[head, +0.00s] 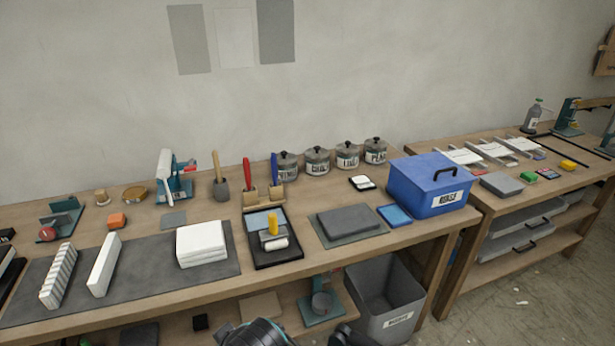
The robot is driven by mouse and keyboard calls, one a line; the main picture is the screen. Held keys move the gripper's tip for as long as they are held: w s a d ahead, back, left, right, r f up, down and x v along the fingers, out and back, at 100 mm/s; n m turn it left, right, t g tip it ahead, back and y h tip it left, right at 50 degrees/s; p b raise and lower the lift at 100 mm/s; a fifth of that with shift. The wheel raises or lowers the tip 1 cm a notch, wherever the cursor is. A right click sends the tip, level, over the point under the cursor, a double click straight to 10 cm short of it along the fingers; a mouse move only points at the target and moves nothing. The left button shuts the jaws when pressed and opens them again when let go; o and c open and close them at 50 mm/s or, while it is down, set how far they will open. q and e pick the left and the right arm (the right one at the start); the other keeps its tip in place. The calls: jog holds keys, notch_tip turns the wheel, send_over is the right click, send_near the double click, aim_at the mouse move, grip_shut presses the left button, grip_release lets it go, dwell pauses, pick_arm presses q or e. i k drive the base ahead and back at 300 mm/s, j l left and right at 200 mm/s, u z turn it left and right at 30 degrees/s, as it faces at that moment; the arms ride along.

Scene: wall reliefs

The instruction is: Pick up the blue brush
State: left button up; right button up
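The blue brush (275,168) stands upright in the head view, near the back of the left workbench. Dark parts of my own body show at the bottom edge, well below and in front of the brush.
On the workbench (330,259), a black tray (288,259) with a yellow-handled roller lies in front of the brushes. Lidded pots (317,160) stand behind and right. A mallet (220,178) stands left. A blue box (424,190) is at the right end. A grey bin (384,312) stands below.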

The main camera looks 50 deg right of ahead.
aim_at(274, 160)
jog(key=z, duration=1)
jog(key=i+l, duration=0.05)
